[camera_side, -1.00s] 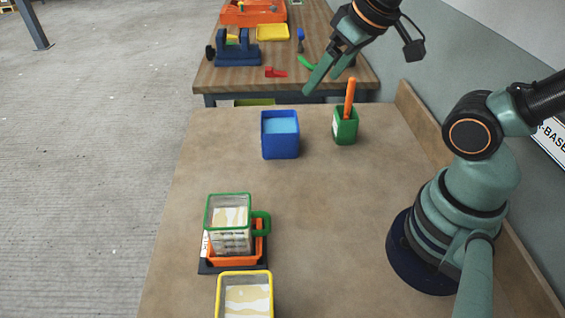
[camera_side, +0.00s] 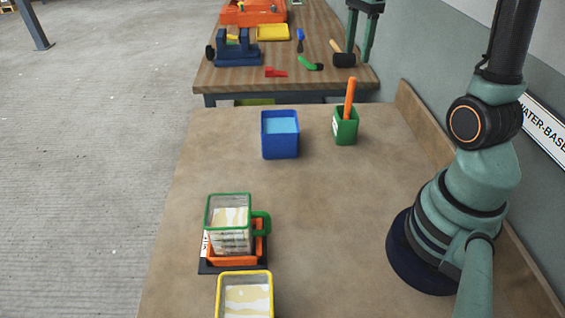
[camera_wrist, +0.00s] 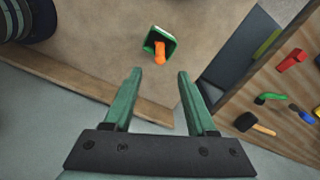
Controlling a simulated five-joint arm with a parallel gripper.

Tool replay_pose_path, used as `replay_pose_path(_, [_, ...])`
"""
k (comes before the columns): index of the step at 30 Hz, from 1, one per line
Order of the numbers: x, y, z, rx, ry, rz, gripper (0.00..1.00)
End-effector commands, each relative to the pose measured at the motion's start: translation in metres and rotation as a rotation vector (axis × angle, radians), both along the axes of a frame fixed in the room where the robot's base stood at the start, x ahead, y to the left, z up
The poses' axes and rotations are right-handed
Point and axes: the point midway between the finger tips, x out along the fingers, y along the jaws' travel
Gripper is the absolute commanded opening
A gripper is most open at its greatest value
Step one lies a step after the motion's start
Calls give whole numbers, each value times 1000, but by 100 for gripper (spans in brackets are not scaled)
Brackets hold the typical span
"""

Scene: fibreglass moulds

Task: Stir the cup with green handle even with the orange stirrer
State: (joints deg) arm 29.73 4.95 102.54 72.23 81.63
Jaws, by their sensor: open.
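The cup with the green handle (camera_side: 230,240) is clear with a green rim and holds a pale, streaky mix. It sits in an orange holder (camera_side: 247,257) on a dark base at the front left of the table. The orange stirrer (camera_side: 350,98) stands upright in a green holder (camera_side: 346,130) at the table's back right. In the wrist view the stirrer (camera_wrist: 160,52) and holder (camera_wrist: 150,40) lie ahead of the fingertips. My gripper (camera_wrist: 158,72) is open and empty. In the side view my gripper (camera_side: 362,45) hangs above and behind the holder, partly cut off by the top edge.
A blue container (camera_side: 280,145) with blue contents stands left of the green holder. A yellow-rimmed cup (camera_side: 245,296) is at the front edge of view. A rear bench (camera_side: 225,79) carries tools, including a mallet (camera_side: 343,60). The table's middle is clear.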

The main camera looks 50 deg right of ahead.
Motion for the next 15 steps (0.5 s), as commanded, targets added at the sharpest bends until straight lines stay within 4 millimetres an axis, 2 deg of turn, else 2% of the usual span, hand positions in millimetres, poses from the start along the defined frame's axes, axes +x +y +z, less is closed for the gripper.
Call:
replay_pose_path(5, [-1, -2, -12, 4, 8, -25, 57])
replay_pose_path(15, [-1, -1, -69, 5, 9, -21, 57])
